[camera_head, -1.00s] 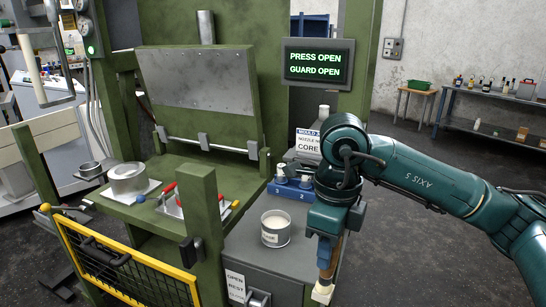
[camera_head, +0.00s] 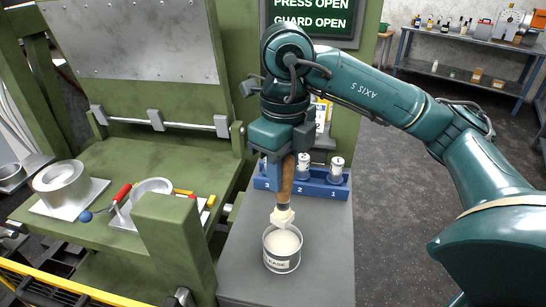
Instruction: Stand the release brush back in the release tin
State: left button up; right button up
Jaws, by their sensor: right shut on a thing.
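The release tin (camera_head: 282,262) is an open metal can with a white label and pale contents, standing on the grey cabinet top. My right gripper (camera_head: 287,158) is shut on the wooden handle of the release brush (camera_head: 286,186). The brush hangs nearly upright with its pale bristles (camera_head: 282,215) down, at the far part of the tin's mouth in the picture. I cannot tell whether the bristle tips are just above the rim or slightly inside it. My left gripper is not in view.
A blue numbered rack (camera_head: 324,186) with small containers stands just behind the brush. The green press (camera_head: 110,160) with an open guard is at left, holding metal rings and red-handled tools. A green post (camera_head: 176,235) stands left of the cabinet (camera_head: 330,255).

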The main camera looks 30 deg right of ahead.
aim_at(282, 217)
jog(key=shift+s+f, duration=0.25)
jog(key=shift+f, duration=0.65)
jog(key=shift+f+b, duration=1.05)
jog(key=shift+f, duration=0.4)
jog(key=shift+f+b, duration=1.1)
jog(key=shift+f, duration=0.6)
jog(key=shift+f+b, duration=0.4)
jog(key=shift+f, duration=0.2)
jog(key=shift+f+b, duration=0.4)
jog(key=shift+f, duration=0.2)
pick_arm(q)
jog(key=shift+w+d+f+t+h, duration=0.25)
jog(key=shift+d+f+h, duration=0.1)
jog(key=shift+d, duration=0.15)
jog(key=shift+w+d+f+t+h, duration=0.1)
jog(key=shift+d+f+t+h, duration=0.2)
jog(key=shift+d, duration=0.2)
pick_arm(e)
jog(key=shift+f, duration=0.4)
jog(key=o, duration=1.2)
jog(key=shift+c, duration=0.2)
